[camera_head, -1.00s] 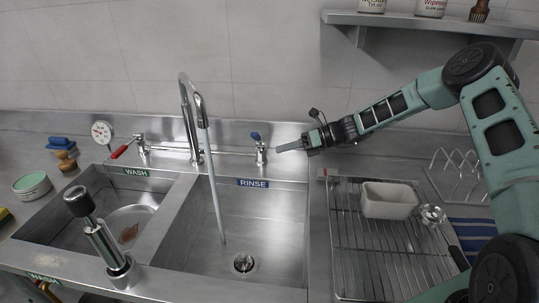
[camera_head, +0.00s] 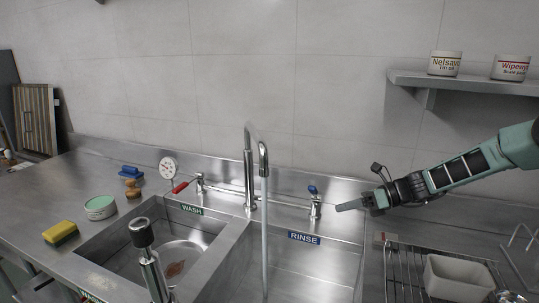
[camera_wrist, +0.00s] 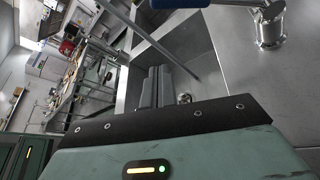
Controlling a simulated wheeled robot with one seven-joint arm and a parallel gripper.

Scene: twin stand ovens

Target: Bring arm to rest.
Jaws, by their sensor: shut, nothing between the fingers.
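My gripper (camera_head: 350,205) is shut and empty at the end of my outstretched arm. In the head view it hangs above the back of the sink unit, just right of the blue-topped tap valve (camera_head: 314,203). In the wrist view the closed fingers (camera_wrist: 155,88) point over the rinse basin, and the blue-handled valve (camera_wrist: 268,22) shows at the top right. I cannot tell the exact gap between fingers and valve. A stream of water or a straight pipe (camera_head: 264,235) hangs from the swan-neck tap (camera_head: 249,165).
The rinse basin (camera_head: 310,268) and wash basin (camera_head: 150,255) lie below. A wire rack (camera_head: 402,270) with a pale tub (camera_head: 458,278) stands at the right. A shelf (camera_head: 465,82) with jars is on the wall. A sponge (camera_head: 60,232) and a green-topped tub (camera_head: 100,207) sit at the left.

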